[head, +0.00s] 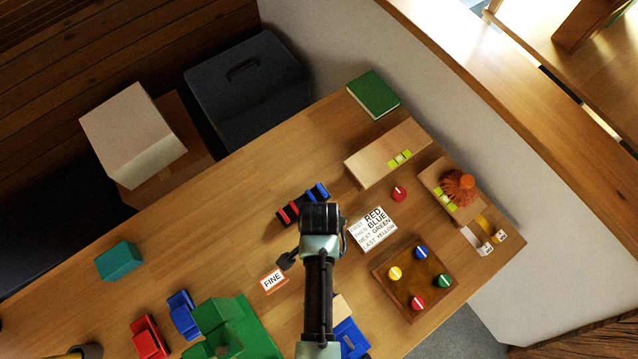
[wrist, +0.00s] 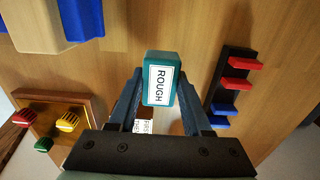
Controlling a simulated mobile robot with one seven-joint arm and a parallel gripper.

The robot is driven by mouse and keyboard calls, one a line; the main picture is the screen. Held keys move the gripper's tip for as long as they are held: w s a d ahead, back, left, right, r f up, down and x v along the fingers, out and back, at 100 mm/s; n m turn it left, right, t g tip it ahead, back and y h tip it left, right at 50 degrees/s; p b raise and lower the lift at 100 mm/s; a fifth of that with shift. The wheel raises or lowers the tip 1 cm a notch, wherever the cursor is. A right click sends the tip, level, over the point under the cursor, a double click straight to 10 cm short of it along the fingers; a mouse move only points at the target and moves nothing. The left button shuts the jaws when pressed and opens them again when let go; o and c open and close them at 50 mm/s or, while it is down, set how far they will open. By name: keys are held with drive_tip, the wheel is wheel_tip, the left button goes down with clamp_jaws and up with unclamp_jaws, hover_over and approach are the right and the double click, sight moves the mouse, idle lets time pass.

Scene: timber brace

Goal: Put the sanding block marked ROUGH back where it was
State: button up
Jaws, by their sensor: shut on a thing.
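The sanding block marked ROUGH (wrist: 160,70) is teal with a white label, and in the wrist view it sits between the two fingers of my gripper (wrist: 163,88). My gripper is shut on it. The label faces the wrist camera. In the head view my arm hides the held block. A flat piece marked FINE (head: 272,281), white with an orange edge, lies on the table just left of my arm. A plain teal block (head: 120,260) lies farther left on the table; no marking shows on it.
A dark rack with red and blue pegs (head: 302,205) is beside my arm. A colour-order card (head: 372,229) and a knob board (head: 412,279) lie to the right. Red (head: 149,337), blue (head: 183,315) and green (head: 235,330) pieces stand front left.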

drive_tip(key=shift+f, duration=1.45)
drive_tip(key=shift+f, duration=0.1)
drive_tip(key=o, duration=1.2)
